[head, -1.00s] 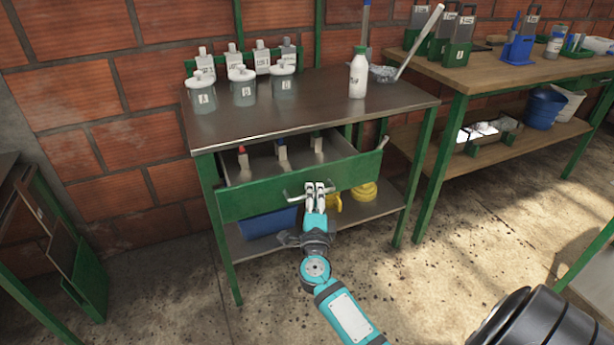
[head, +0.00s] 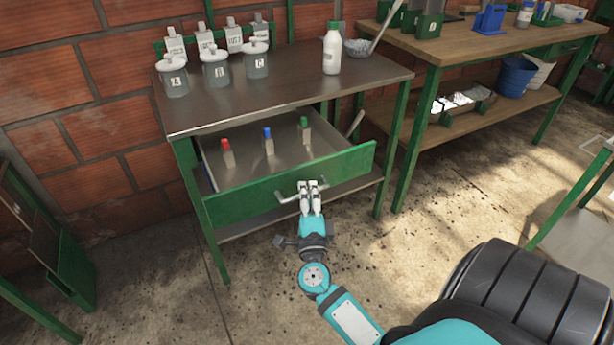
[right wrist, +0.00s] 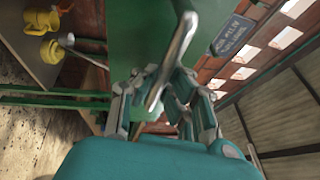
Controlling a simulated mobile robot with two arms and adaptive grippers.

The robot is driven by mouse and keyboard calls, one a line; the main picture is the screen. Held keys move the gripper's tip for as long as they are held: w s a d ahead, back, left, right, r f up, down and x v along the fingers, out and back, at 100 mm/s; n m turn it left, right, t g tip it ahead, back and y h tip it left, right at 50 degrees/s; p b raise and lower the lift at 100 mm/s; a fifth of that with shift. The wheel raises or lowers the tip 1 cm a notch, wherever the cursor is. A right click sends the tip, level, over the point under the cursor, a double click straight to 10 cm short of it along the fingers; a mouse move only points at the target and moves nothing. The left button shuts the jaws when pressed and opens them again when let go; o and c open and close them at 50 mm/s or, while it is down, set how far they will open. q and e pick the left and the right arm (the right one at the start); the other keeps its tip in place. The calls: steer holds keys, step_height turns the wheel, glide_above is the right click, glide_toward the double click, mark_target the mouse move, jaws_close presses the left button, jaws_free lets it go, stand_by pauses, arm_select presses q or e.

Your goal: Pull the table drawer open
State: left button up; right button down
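The table (head: 290,90) has a metal top and green legs. Its green-fronted drawer (head: 250,200) is pulled out, with the metal inside exposed. Three small pieces with a red, a blue and a green top stand in it. The drawer's metal handle (head: 287,197) is at the middle of the front. My right gripper (head: 309,186) is at the handle, its fingers closed around the bar. In the right wrist view the handle (right wrist: 180,48) runs between the fingers of my right gripper (right wrist: 155,95). My left gripper is not in view.
Three lidded jars (head: 215,68) and a white bottle (head: 332,50) stand on the table top. A wooden table (head: 470,45) with a lower shelf is to the right. A green-framed stand (head: 70,265) is at the left. The floor in front is clear.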

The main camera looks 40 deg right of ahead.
steer(key=c, duration=1.4)
jaws_free()
steer(key=shift+f, duration=0.1)
steer(key=shift+a, duration=0.1)
steer(key=v, duration=1.2)
